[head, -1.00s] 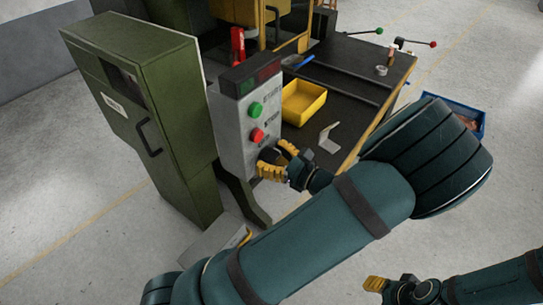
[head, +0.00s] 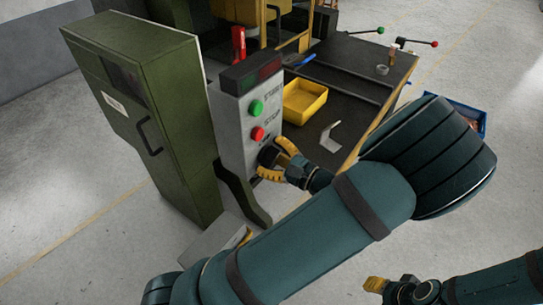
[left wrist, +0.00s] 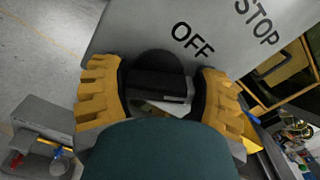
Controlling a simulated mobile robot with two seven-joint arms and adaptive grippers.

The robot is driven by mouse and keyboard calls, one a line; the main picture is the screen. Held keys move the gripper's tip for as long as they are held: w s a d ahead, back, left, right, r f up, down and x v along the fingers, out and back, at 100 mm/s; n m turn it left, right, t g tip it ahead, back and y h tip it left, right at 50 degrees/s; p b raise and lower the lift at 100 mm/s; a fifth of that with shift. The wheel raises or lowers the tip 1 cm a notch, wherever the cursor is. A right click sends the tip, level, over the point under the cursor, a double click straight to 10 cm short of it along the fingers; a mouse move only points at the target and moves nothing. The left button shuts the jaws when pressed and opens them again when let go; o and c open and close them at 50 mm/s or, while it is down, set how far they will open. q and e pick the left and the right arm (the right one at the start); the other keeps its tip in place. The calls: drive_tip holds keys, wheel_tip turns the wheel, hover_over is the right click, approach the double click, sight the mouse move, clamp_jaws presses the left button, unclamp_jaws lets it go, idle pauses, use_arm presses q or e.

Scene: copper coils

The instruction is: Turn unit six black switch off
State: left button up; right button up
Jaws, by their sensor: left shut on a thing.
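The black switch (head: 267,155) is a round knob low on the grey control box (head: 232,135), below the green and red buttons. In the left wrist view the switch (left wrist: 158,82) has a dark bar across it, and the word OFF is printed beside it. My left gripper (head: 277,160) is at the switch, its yellow fingers on either side, shut on it. The fingers hide part of the switch in the head view. My right gripper (head: 375,285) is low at the right, away from the box; its opening is unclear.
A green cabinet (head: 150,120) stands left of the box. The dark workbench (head: 355,65) behind holds a yellow tray (head: 304,101) and a small metal bracket (head: 331,137). A blue bin (head: 468,115) is on the floor at right. A grey box sits low at the left wrist view's edge (left wrist: 42,120).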

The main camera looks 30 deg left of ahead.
use_arm(q)
drive_tip(key=n, duration=0.2)
drive_tip(key=n+b, duration=0.2)
drive_tip(key=n, duration=0.1)
drive_tip(key=shift+s+f+n, duration=0.15)
drive_tip(key=shift+f+n, duration=0.1)
drive_tip(key=shift+n, duration=0.05)
drive_tip(key=n+b, duration=0.2)
drive_tip(key=n, duration=0.2)
drive_tip(key=shift+s+f+n, duration=0.1)
drive_tip(key=shift+f+n, duration=0.05)
drive_tip(key=shift+n, duration=0.25)
drive_tip(key=shift+n+b, duration=0.55)
drive_tip(key=shift+n, duration=0.25)
drive_tip(key=o, duration=1.2)
drive_tip(key=shift+d, duration=0.1)
drive_tip(key=d, duration=0.8)
drive_tip(key=s+d, duration=0.1)
drive_tip(key=d, duration=0.3)
